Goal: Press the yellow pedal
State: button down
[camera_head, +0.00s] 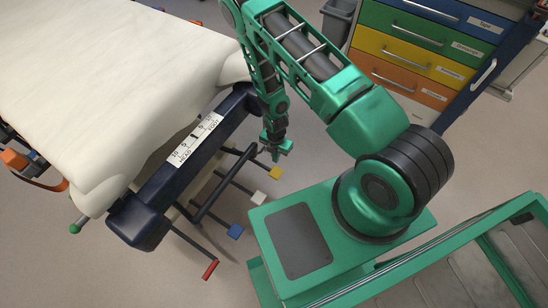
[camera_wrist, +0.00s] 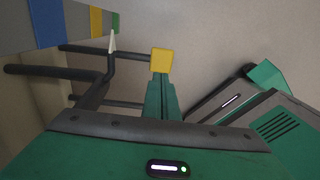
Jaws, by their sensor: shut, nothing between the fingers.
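The yellow pedal (camera_head: 275,173) is a small block at the end of a dark bar beside the stretcher. In the wrist view the yellow pedal (camera_wrist: 162,60) sits straight beyond the fingertips. My gripper (camera_head: 275,154) points down just behind and above it in the head view. In the wrist view my gripper (camera_wrist: 161,78) has its green fingers together and empty, with their tips overlapping the pedal's near edge. I cannot tell whether they touch it.
A white pedal (camera_head: 258,198), a blue pedal (camera_head: 235,231) and a red pedal (camera_head: 210,270) line the stretcher's side. The stretcher (camera_head: 110,75) with its pale mattress fills the left. A coloured drawer cart (camera_head: 415,52) and a grey bin (camera_head: 337,20) stand behind.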

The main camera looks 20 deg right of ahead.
aim_at(275, 172)
notch_tip(275, 172, down, 11)
jog(key=shift+r, duration=0.1)
dwell(0.3)
